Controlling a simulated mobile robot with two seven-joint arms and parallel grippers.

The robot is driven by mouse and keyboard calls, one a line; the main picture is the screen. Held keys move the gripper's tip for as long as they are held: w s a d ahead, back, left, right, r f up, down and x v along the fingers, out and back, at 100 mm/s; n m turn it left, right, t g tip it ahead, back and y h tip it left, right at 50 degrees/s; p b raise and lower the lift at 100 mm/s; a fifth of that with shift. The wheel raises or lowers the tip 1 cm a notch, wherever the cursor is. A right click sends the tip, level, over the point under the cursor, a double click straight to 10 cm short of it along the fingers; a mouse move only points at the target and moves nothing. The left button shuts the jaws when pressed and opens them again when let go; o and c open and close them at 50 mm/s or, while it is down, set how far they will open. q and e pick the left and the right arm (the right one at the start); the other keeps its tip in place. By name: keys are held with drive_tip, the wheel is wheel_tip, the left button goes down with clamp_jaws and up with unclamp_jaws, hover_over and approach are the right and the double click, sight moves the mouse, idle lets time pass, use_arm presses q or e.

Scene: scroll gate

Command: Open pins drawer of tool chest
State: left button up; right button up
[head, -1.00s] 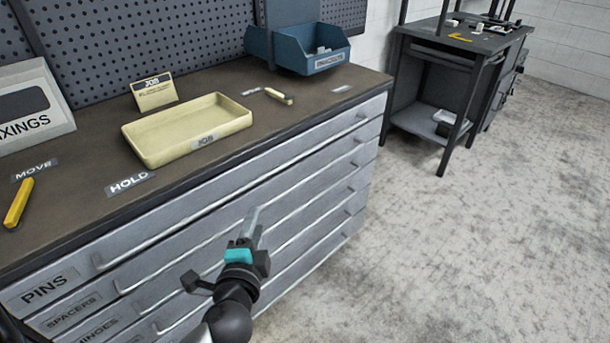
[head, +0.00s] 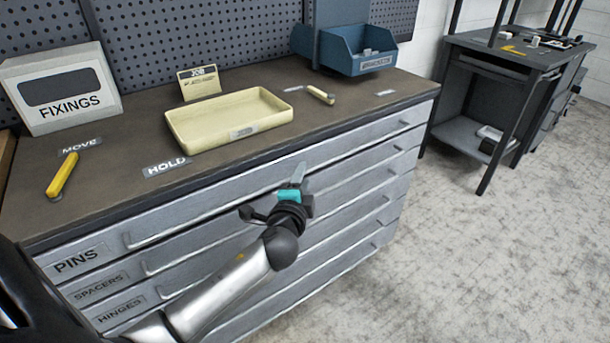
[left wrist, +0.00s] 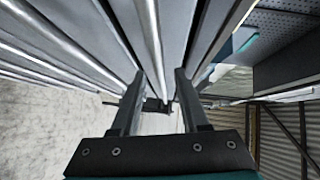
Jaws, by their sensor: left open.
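The grey tool chest fills the middle of the head view. Its top drawer (head: 190,228) carries the label PINS (head: 80,260) at its left end and looks shut. A long bar handle (head: 215,204) runs along that drawer's front. My left gripper (head: 297,175) is in front of the top drawers, near the PINS handle. In the left wrist view, the open left gripper (left wrist: 157,88) has two dark fingers apart, with a pale bar (left wrist: 150,38) running between them in the picture. I cannot tell whether it touches the bar. My right gripper is not seen.
Below are drawers labelled SPACERS (head: 101,286) and HINGES (head: 121,309). On the worktop (head: 130,128) stand a cream tray (head: 190,140), a FIXINGS box (head: 62,85) and a blue bin (head: 340,48). A yellow-handled tool (head: 63,175) lies at left. Floor (head: 480,260) at right is clear.

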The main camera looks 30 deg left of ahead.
use_arm(q)
drive_tip(key=shift+b+x, duration=0.3)
drive_tip(key=shift+x, duration=1.25)
clamp_jaws()
idle(0.4)
